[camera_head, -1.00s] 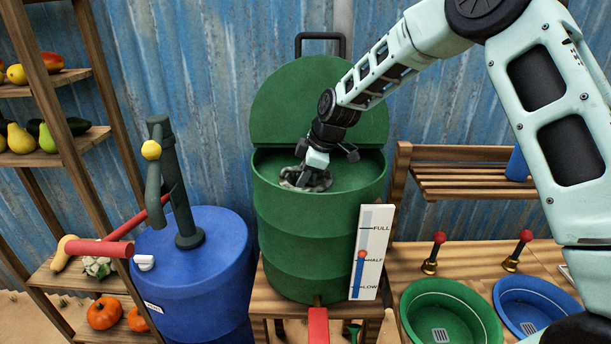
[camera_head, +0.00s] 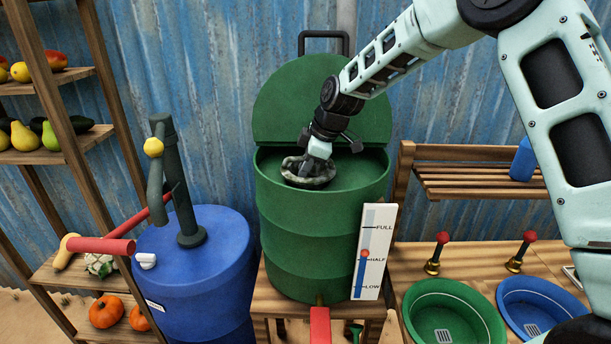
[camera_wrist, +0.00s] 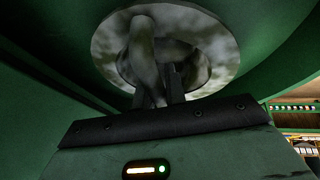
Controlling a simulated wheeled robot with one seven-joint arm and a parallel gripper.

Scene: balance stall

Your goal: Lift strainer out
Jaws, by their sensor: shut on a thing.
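The strainer (camera_head: 307,180) is a round grey, mottled piece inside the top of the open green barrel (camera_head: 320,235). In the wrist view the strainer (camera_wrist: 222,50) appears as a pale, cloudy disc with a thick curved handle (camera_wrist: 143,50) across it. My gripper (camera_head: 318,163) reaches down into the barrel mouth and is shut on the strainer's handle. In the wrist view my gripper's dark fingers (camera_wrist: 172,88) close at the handle. The strainer shows below the level of the barrel's back rim. How far it stands clear of the inside is hard to tell.
The barrel's green lid (camera_head: 320,95) stands open behind my gripper. A gauge (camera_head: 374,250) is on the barrel's front right. A blue drum (camera_head: 200,270) with a hand pump stands left. Green (camera_head: 455,338) and blue (camera_head: 540,282) basins sit right, below a wooden shelf (camera_head: 470,186).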

